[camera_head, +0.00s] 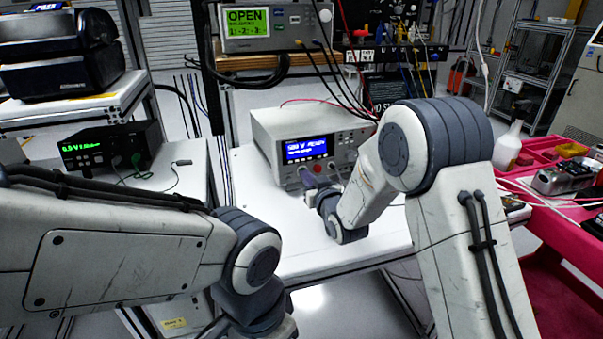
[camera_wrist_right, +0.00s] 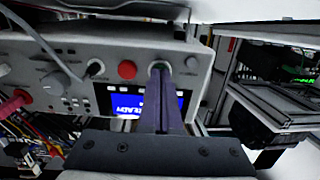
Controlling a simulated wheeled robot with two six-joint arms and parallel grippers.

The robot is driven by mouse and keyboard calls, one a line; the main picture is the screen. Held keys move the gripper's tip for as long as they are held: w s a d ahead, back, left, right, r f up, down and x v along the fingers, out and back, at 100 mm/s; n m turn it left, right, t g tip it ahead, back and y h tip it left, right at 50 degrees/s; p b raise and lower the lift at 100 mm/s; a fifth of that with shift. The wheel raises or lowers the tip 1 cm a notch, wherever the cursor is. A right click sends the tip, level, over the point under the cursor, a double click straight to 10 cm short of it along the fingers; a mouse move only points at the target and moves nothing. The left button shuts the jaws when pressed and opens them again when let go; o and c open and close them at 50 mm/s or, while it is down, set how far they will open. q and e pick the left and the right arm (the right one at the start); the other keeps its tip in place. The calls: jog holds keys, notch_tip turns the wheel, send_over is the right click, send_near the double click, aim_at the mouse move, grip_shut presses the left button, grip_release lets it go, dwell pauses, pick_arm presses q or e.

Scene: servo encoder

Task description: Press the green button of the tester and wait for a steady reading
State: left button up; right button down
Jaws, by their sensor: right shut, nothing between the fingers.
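The tester (camera_head: 312,140) is a light grey box on the white bench, with a lit blue screen (camera_head: 306,149) that seems to read 500 V READY. In the right wrist view its front panel (camera_wrist_right: 140,46) appears upside down, with a red button (camera_wrist_right: 127,70) beside the fingers. My right gripper (camera_wrist_right: 162,75) is shut and empty. Its fingertips are at a small round button with a greenish tint (camera_wrist_right: 162,65) and partly cover it; I cannot tell whether they touch or press it. My left gripper is outside both views; only its arm shows.
A meter with a green OPEN display (camera_head: 248,17) stands on the shelf above. A black unit with green digits (camera_head: 100,147) is at left. A pink-red table with a spray bottle (camera_head: 508,145) is at right. Cables hang behind the tester. The bench front is clear.

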jog(key=shift+w+a, duration=0.1)
jog(key=shift+w, duration=0.05)
dwell(0.3)
jog(key=shift+v, duration=1.05)
jog(key=f+b+v, duration=0.1)
jog(key=v, duration=0.6)
jog(key=shift+s+r+b, duration=0.25)
jog(key=shift+r+b, duration=0.1)
jog(key=shift+r, duration=0.2)
